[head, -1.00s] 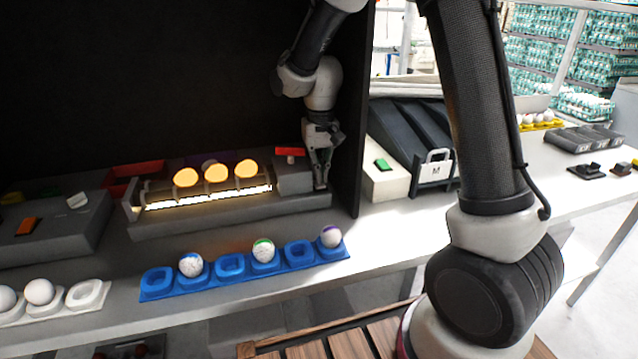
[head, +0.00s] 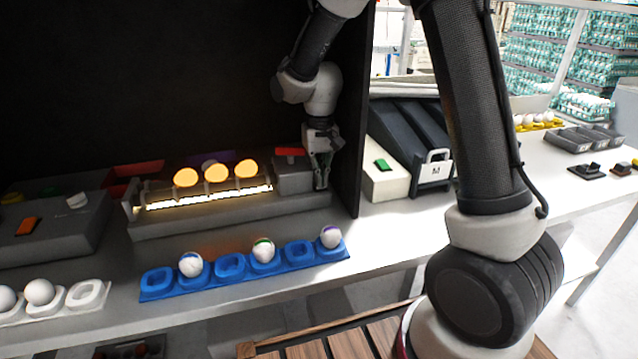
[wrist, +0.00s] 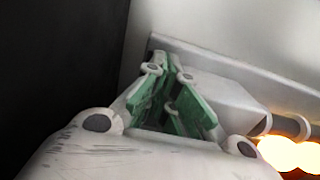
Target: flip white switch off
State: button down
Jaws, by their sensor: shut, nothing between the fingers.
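The white switch (head: 77,201) is a small pale lever on top of the grey box at the far left in the head view. An orange switch (head: 27,226) sits on the same box. My gripper (head: 322,186) is far to its right, shut and empty, pointing down at the right end of the lit egg stand, beside a red switch (head: 289,152). In the wrist view the green-padded fingers (wrist: 178,85) are close together over a pale grey surface. The white switch is not in the wrist view.
The lit stand (head: 230,219) holds several glowing eggs. A blue tray (head: 232,267) with 3 eggs lies in front, a white tray (head: 88,295) at front left. A dark wall panel (head: 357,110) stands right of my gripper. A green switch (head: 383,165) lies beyond it.

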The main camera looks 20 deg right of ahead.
jog(key=shift+f, duration=0.5)
jog(key=shift+r, duration=3.5)
